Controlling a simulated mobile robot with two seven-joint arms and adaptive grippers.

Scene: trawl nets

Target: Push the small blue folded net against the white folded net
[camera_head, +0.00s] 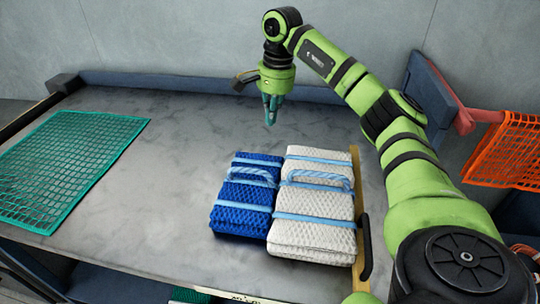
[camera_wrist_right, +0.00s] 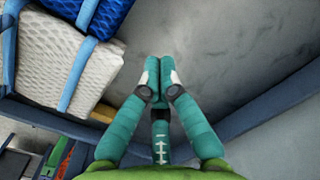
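The small blue folded net (camera_head: 243,193) lies on the grey table, bound with light blue straps and a rope handle. The larger white folded net (camera_head: 313,232) lies directly to its right, with similar straps. Their facing long sides appear to touch. Both also show in the right wrist view, the white net (camera_wrist_right: 75,55) at the upper left and the blue net (camera_wrist_right: 108,12) at the top edge. My right gripper (camera_head: 270,120) is above the table behind the nets, apart from both. In the wrist view its teal fingertips (camera_wrist_right: 155,70) meet with nothing between them. My left gripper is out of view.
A wooden strip (camera_head: 358,190) edges the table right of the white net. A green net (camera_head: 72,160) lies flat at the left. An orange net (camera_head: 510,150) hangs at the right. The table's middle (camera_head: 165,190) is clear.

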